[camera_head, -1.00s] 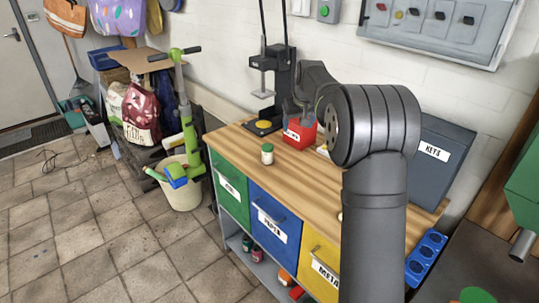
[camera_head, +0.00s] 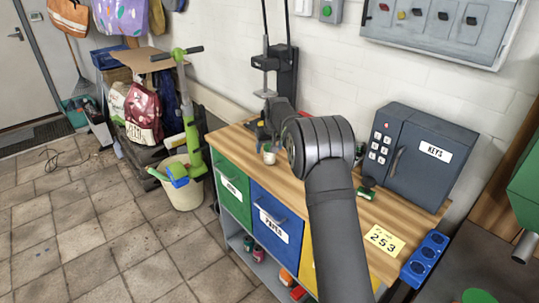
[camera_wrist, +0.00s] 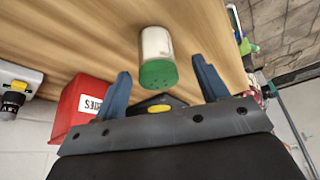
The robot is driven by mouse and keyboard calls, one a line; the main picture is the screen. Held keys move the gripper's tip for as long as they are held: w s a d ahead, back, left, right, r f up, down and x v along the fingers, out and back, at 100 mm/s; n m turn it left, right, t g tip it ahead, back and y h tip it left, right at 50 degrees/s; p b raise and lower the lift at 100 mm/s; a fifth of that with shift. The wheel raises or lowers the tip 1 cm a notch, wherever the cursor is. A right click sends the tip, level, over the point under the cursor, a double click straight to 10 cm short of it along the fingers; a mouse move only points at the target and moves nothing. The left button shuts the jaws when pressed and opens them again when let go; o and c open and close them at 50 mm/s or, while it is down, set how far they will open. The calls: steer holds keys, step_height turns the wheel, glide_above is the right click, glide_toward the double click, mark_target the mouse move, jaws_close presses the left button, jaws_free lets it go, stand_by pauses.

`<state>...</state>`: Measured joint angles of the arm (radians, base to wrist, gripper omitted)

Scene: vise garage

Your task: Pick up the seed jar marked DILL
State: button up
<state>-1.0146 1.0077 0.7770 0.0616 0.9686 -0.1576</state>
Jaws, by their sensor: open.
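A small pale jar with a green lid (camera_wrist: 157,60) stands on the wooden bench top. In the wrist view it lies between and just beyond the fingertips of my gripper (camera_wrist: 160,72), which is open and empty. No writing on the jar can be read, so I cannot tell whether it says DILL. In the head view the jar (camera_head: 269,156) is at the bench's left part, its top partly covered by my gripper. A second, dark green item (camera_head: 366,190) lies right of my arm; I cannot tell whether it is a jar.
A red labelled box (camera_wrist: 82,105) stands close beside my gripper. A black press stand (camera_head: 284,75) rises behind. A grey KEYS safe (camera_head: 425,155), a yellow 253 note (camera_head: 383,239) and blue sockets (camera_head: 426,256) are to the right. Bench drawers (camera_head: 275,222) face the front.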

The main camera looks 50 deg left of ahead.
mark_target(269, 153)
steer(key=shift+w+x, duration=0.15)
steer(key=shift+x, duration=1.2)
steer(key=shift+w+x, duration=0.15)
steer(key=shift+x, duration=1.2)
steer(key=shift+a+r, duration=0.1)
steer(key=c, duration=1.1)
